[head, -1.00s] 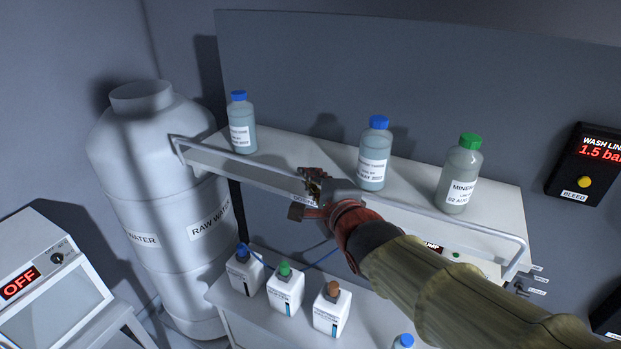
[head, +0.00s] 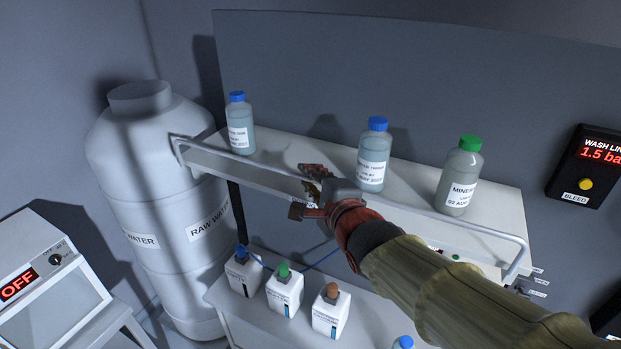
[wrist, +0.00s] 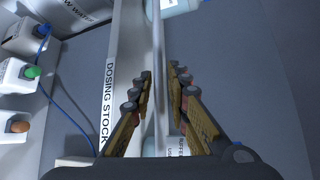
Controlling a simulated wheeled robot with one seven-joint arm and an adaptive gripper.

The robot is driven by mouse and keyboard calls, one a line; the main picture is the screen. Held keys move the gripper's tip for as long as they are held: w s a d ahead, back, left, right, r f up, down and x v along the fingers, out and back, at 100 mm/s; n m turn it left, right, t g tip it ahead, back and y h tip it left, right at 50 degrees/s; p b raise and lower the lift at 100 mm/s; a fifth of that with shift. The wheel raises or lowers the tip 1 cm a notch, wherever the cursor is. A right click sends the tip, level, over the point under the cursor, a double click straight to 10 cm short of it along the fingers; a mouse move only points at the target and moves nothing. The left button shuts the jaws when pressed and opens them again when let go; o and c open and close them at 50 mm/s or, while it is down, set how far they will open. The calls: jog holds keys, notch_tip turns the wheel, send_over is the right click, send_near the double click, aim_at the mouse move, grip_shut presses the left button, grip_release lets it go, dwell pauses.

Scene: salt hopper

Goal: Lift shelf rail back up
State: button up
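The shelf rail (head: 263,163) is a thin grey bar with bent ends running along the shelf's (head: 300,150) front edge. It stands above the labelled front face, near the shelf top's height. My gripper (head: 313,190) is at the rail, left of its middle. In the wrist view the rail (wrist: 157,40) passes lengthwise between the two fingers of my gripper (wrist: 160,78). The fingers are parted, with a narrow gap seen beside the bar, so it looks open around the rail. My arm hides part of the rail's right half in the head view.
On the shelf stand a blue-capped bottle (head: 240,125) at left, another blue-capped bottle (head: 373,160) just behind my gripper, and a green-capped bottle (head: 459,180) at right. White jugs (head: 285,294) stand on a lower bench. A raw water tank (head: 150,190) stands at left.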

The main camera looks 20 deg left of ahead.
jog(key=shift+o, duration=1)
jog(key=v, duration=1.2)
jog(key=shift+f, duration=0.1)
